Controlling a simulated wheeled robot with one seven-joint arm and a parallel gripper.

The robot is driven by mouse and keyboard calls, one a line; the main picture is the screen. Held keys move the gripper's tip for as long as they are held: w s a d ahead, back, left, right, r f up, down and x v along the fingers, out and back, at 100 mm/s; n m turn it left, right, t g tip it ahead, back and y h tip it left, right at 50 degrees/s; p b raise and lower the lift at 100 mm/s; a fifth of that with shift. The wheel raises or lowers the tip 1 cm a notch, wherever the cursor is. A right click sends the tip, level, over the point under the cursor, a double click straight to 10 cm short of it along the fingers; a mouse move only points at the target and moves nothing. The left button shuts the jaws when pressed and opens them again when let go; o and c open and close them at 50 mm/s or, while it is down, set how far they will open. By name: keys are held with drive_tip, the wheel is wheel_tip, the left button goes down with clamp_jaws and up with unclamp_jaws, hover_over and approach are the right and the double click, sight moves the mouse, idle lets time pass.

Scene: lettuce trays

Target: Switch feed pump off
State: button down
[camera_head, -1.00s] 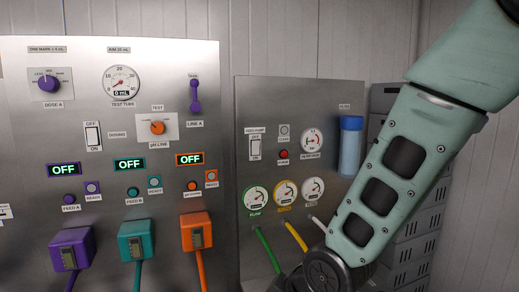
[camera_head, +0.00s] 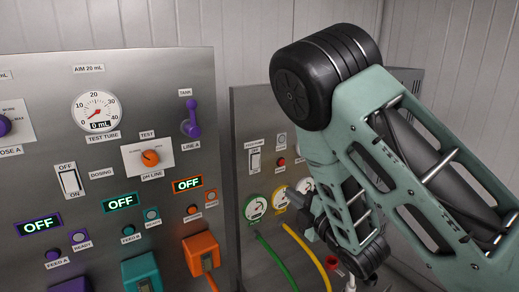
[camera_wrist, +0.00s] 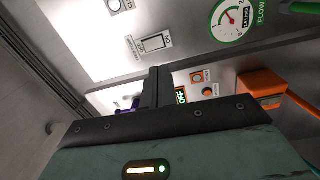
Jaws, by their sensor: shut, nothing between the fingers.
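The feed pump switch (camera_head: 255,160) is a white rocker on the right steel panel, with its FEED PUMP label above it. I cannot tell which side of the rocker is pressed. It also shows sideways in the wrist view (camera_wrist: 155,43), beyond my fingertips. My gripper (camera_wrist: 156,75) is shut and empty, with its dark fingers pointing toward the panel and a visible gap to the switch. In the head view my arm reaches down in front of the panel's right part, and the fingertips are hard to make out.
The green flow gauge (camera_head: 255,207) and a yellow gauge (camera_head: 280,197) sit below the switch. A red button (camera_head: 282,162) is to its right. Green (camera_head: 275,262) and yellow (camera_head: 312,258) hoses hang below. The left panel (camera_head: 225,215) carries a separate dosing switch (camera_head: 70,181).

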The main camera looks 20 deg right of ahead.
sight(257, 159)
drive_tip(key=shift+r+n+t, duration=0.4)
drive_tip(key=shift+r+n, duration=0.3)
drive_tip(key=shift+r, duration=0.15)
drive_tip(key=b+x, duration=0.1)
drive_tip(key=b, duration=0.3)
drive_tip(key=b+x, duration=0.1)
drive_tip(key=b, duration=0.2)
drive_tip(key=shift+w+a+f+b, duration=0.1)
drive_tip(key=shift+a+f+b, duration=0.1)
drive_tip(key=shift+b, duration=0.15)
drive_tip(key=shift+b, duration=0.4)
drive_tip(key=p+x, duration=0.1)
drive_tip(key=x, duration=0.2)
drive_tip(key=p+x, duration=0.1)
drive_tip(key=x, duration=0.3)
drive_tip(key=p+x, duration=0.2)
drive_tip(key=x, duration=0.2)
drive_tip(key=shift+r, duration=0.35)
drive_tip(key=shift+w+a, duration=0.1)
drive_tip(key=shift+w, duration=0.2)
drive_tip(key=shift+f, duration=0.1)
